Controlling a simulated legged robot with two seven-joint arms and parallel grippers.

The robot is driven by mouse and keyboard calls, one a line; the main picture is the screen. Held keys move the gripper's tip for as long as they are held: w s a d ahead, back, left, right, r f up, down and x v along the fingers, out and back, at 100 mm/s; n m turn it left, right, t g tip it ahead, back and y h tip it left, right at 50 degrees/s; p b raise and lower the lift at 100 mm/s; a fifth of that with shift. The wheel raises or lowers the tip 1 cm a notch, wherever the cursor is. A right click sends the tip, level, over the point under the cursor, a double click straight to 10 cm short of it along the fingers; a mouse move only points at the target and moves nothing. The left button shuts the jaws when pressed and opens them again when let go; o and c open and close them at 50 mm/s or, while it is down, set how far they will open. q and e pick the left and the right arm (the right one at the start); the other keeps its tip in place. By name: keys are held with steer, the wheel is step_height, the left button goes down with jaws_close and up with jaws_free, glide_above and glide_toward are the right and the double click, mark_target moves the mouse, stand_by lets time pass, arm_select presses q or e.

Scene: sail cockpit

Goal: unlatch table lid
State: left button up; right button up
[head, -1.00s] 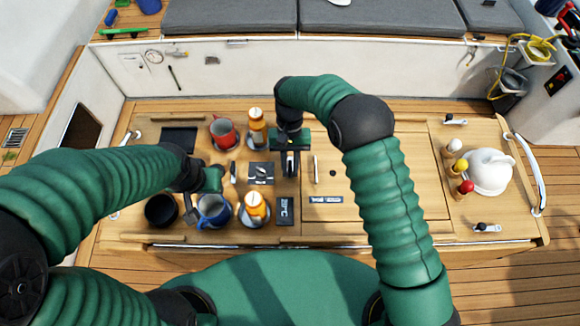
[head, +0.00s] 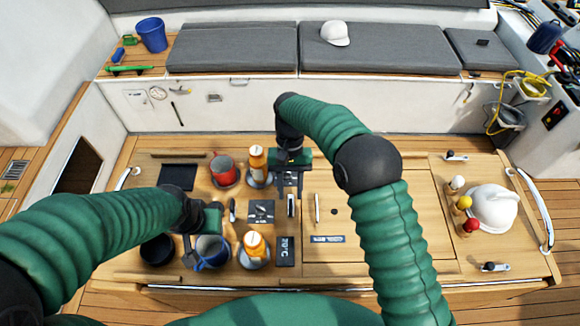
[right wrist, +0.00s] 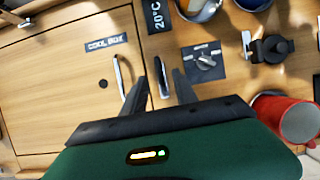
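The wooden table lid (head: 370,235), marked COOL BOX, lies flat and closed in the tabletop. It also shows in the right wrist view (right wrist: 60,75), with its pale bar handle (right wrist: 119,75). A small upright metal latch (head: 291,205) stands by the lid's left edge. My right gripper (head: 290,188) is open and empty near the latch. In the right wrist view its fingers (right wrist: 159,76) lie on either side of the latch (right wrist: 162,78); I see no contact. My left gripper (head: 200,238) is low by the blue mug (head: 212,252); its fingers are unclear.
A red mug (head: 224,170), orange bottles (head: 254,246) and a knob panel (head: 261,212) crowd the table's left half. My right arm crosses above the lid.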

arm_select(q)
steer(key=shift+f, duration=0.4)
arm_select(e)
steer(key=v, duration=1.1)
steer(key=shift+w, duration=0.35)
